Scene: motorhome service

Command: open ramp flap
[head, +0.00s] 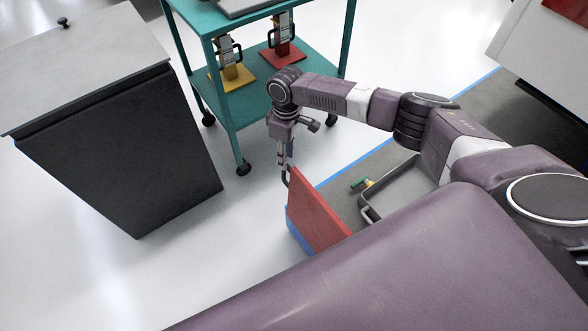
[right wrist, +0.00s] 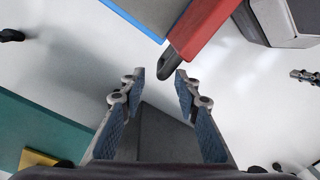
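A red panel (head: 318,213), which looks like the ramp flap, stands tilted up near the middle of the head view, with a blue part along its lower left. A dark handle tab (right wrist: 177,60) sticks out from the panel's end in the right wrist view, where the red panel (right wrist: 205,28) is at the top. My right gripper (head: 286,160) is above the panel's upper end. In the right wrist view its two fingers (right wrist: 160,77) are apart, with the handle's tip at or just beyond the gap; contact cannot be told.
A teal cart (head: 250,98) stands behind, carrying yellow and red stands. A dark cabinet (head: 125,155) is at left. Pale floor lies between the cabinet and panel.

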